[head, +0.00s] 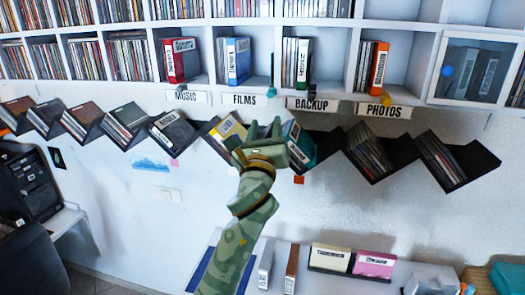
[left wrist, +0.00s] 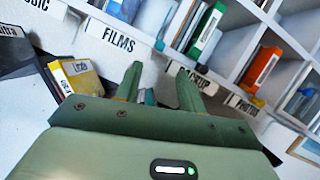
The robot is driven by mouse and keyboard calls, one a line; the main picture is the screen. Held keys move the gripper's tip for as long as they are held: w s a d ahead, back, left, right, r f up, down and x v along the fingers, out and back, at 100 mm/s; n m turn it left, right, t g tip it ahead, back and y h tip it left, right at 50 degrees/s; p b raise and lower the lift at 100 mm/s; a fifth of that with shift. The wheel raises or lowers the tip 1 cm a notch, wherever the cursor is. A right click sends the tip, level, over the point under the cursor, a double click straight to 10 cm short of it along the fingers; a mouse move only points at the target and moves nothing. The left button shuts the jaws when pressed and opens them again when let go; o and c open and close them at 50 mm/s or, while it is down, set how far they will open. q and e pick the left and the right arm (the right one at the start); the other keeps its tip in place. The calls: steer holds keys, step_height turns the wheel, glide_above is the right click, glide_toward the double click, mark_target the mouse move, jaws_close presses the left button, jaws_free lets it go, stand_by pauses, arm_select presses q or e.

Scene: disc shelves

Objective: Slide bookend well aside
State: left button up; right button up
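My left gripper (head: 265,129) is raised in front of the black zigzag disc shelf, below the FILMS and BACKUP labels. In the left wrist view its two fingers (left wrist: 157,76) stand apart with no object seen between them. A yellow case (head: 224,130) leans in the zigzag shelf just left of it, and a teal case (head: 301,146) is partly hidden behind it. A grey upright piece (head: 265,266) and a brown upright piece (head: 291,269) stand on the low white surface. My right gripper is out of view.
White wall shelves hold discs and red (head: 180,60), blue (head: 237,61), green (head: 303,63) and orange (head: 378,68) cases. Below, a black tray holds white (head: 330,258) and pink (head: 374,264) boxes. A dark chair (head: 35,255) is at lower left.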

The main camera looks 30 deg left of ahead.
arm_select(q)
steer(key=b+v, duration=0.1)
steer(key=v, duration=0.5)
steer(key=shift+s, duration=0.1)
